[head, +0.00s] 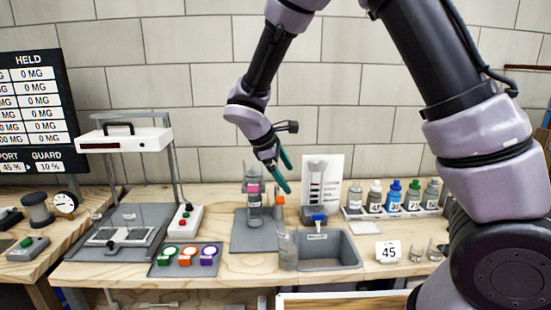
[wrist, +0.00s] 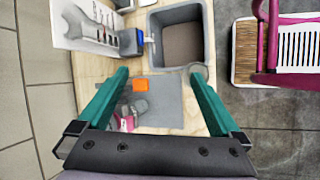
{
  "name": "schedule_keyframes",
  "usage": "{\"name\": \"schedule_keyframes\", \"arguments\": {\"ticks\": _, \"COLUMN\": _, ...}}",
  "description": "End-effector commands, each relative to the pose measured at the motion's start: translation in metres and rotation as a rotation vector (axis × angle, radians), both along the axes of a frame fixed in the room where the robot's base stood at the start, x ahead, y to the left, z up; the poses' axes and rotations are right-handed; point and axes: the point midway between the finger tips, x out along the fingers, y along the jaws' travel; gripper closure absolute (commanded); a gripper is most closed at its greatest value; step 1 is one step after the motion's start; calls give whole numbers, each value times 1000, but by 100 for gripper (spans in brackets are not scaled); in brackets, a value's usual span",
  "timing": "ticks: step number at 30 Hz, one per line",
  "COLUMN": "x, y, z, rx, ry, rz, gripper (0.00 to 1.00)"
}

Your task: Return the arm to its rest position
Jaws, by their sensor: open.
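My gripper (head: 287,175) hangs from my raised arm, in the air above the wooden workbench (head: 220,265). Its two teal fingers are spread apart with nothing between them. In the wrist view my gripper (wrist: 160,75) looks down over a grey mat (wrist: 170,100), with its fingers wide apart. A clear filter column with a pink band (head: 254,193) stands upright on the mat, below and left of the fingers in the head view. An orange piece (wrist: 140,85) lies on the mat between the fingers as seen from the wrist, well below them.
A grey basin (head: 333,249) with a clear cylinder (head: 288,251) at its left stands in front. A white press (head: 125,140) and a tray of coloured discs (head: 184,260) are left. Several bottles (head: 394,197) stand right. The air around my gripper is clear before the tiled wall.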

Motion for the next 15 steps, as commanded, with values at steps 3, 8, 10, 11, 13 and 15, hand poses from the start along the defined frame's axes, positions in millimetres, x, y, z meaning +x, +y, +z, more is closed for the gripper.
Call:
{"name": "schedule_keyframes", "arguments": {"ticks": 3, "x": -5, "y": -46, "z": 43, "rx": 174, "ry": -25, "rz": -228, "gripper": 0}}
{"name": "schedule_keyframes", "arguments": {"ticks": 8, "x": -23, "y": -97, "z": 91, "rx": 390, "ry": -70, "rz": -509, "gripper": 0}}
{"name": "schedule_keyframes", "arguments": {"ticks": 10, "x": -34, "y": -117, "z": 111, "rx": 483, "ry": -95, "rz": -630, "gripper": 0}}
{"name": "schedule_keyframes", "arguments": {"ticks": 11, "x": -39, "y": -126, "z": 119, "rx": 522, "ry": -108, "rz": -679, "gripper": 0}}
{"name": "schedule_keyframes", "arguments": {"ticks": 13, "x": -52, "y": -144, "z": 137, "rx": 614, "ry": -138, "rz": -792, "gripper": 0}}
{"name": "schedule_keyframes", "arguments": {"ticks": 15, "x": -66, "y": -160, "z": 155, "rx": 703, "ry": -173, "rz": -901, "gripper": 0}}
